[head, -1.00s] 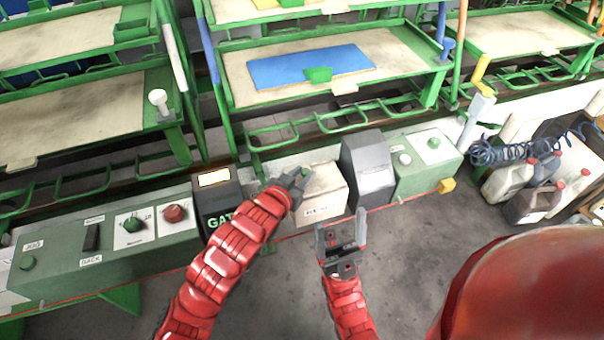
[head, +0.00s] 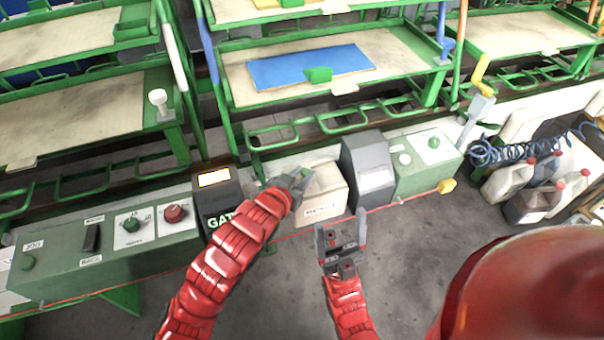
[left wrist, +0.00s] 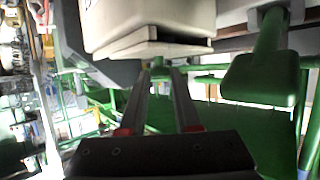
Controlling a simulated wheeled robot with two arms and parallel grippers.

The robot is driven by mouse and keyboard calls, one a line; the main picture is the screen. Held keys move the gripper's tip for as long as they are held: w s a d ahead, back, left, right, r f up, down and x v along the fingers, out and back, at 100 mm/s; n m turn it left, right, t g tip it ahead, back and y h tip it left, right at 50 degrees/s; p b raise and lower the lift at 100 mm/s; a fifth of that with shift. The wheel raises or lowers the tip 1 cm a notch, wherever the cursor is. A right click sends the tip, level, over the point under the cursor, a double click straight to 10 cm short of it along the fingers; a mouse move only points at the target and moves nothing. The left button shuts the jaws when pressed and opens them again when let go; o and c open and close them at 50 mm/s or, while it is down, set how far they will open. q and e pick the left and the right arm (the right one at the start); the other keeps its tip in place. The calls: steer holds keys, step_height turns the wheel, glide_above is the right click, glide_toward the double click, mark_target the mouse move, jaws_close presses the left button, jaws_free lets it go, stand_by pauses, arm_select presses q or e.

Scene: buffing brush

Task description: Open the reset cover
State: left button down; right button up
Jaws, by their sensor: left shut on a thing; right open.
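The reset cover appears to be the cream box (head: 329,188) with a small label on its front, standing between the GATE box and a grey box. In the left wrist view its pale body (left wrist: 150,22) shows a dark gap along its lower edge. My left gripper (head: 301,178) is at the box's left upper side, shut on what looks like the cover's edge. In the left wrist view its two fingers (left wrist: 160,76) reach to the box's edge; the exact contact is hidden. My right gripper (head: 341,240) is open and empty in front of the box, above the floor.
The black GATE box (head: 217,196) stands left of my left gripper. The grey box (head: 368,172) and a green panel (head: 425,158) stand right. A green control panel (head: 105,245) has knobs. Green racks (head: 240,80) rise behind; jugs (head: 510,180) stand right.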

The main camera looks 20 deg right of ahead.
mark_target(320, 182)
arm_select(q)
steer(key=d+b, duration=0.4)
steer(key=d, duration=0.1)
steer(key=shift+w+f, duration=0.1)
steer(key=shift+d, duration=0.2)
steer(key=c, duration=0.6)
jaws_free()
steer(key=shift+a, duration=0.1)
